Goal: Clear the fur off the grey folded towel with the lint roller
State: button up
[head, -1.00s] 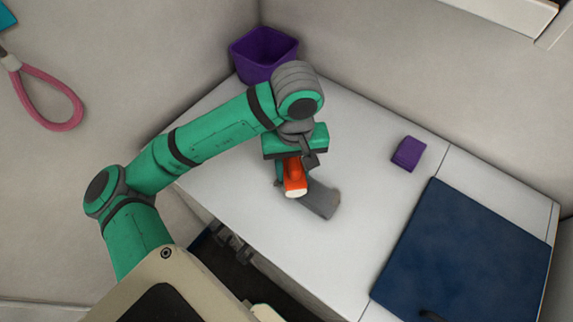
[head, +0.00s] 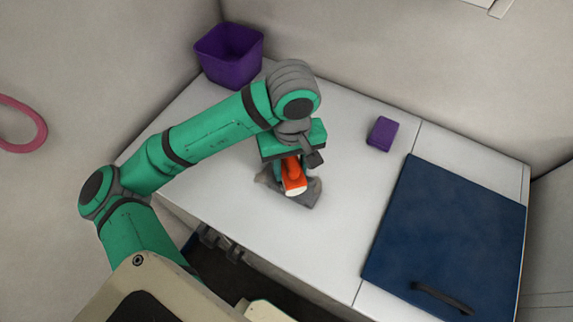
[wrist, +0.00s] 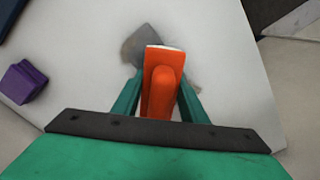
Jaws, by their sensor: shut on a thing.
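The lint roller is orange with a whitish end (head: 293,176). My gripper (head: 289,163) is shut on it and holds it over the grey folded towel (head: 304,196). In the wrist view the lint roller (wrist: 162,85) stands between the two green fingers. The towel (wrist: 140,44) shows beyond the roller's head, partly hidden by it. A fuzzy brownish patch, likely fur, shows on the towel's left end in the head view and beside the roller in the wrist view. I cannot tell whether the roller touches the towel.
A purple bin (head: 229,58) stands at the back left of the white counter (head: 225,180). A small purple block (head: 382,134) lies right of my gripper. A dark blue mat or lid (head: 445,230) with a black handle (head: 442,298) covers the right side. The counter between is clear.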

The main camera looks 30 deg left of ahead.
jog(key=shift+w+d+f, duration=0.1)
jog(key=shift+w+d, duration=0.15)
jog(key=shift+d, duration=0.6)
jog(key=shift+w+d+f, duration=0.1)
jog(key=shift+w+d, duration=0.1)
jog(key=shift+d, duration=0.65)
jog(key=shift+w+d+r, duration=0.1)
jog(key=shift+w+d, duration=0.15)
jog(key=shift+d, duration=0.55)
jog(key=shift+w+d+r, duration=0.1)
jog(key=shift+w+d, duration=0.1)
jog(key=shift+d, duration=0.6)
jog(key=shift+s+a+f, duration=0.1)
jog(key=shift+s+a, duration=0.05)
jog(key=shift+a, duration=2.45)
jog(key=shift+s+a, duration=0.15)
jog(key=shift+a, duration=2.45)
jog(key=shift+s+a, duration=0.15)
jog(key=shift+a, duration=1.5)
jog(key=shift+s+d, duration=0.1)
jog(key=shift+s, duration=0.55)
jog(key=shift+d+f, duration=0.15)
jog(key=shift+d, duration=1.6)
jog(key=shift+c, duration=0.4)
jog(key=shift+w+d+r, duration=0.1)
jog(key=shift+w+d, duration=0.1)
jog(key=shift+d, duration=2.35)
jog(key=shift+w+d+r, duration=0.1)
jog(key=shift+w+d, duration=0.05)
jog(key=shift+d, duration=2.35)
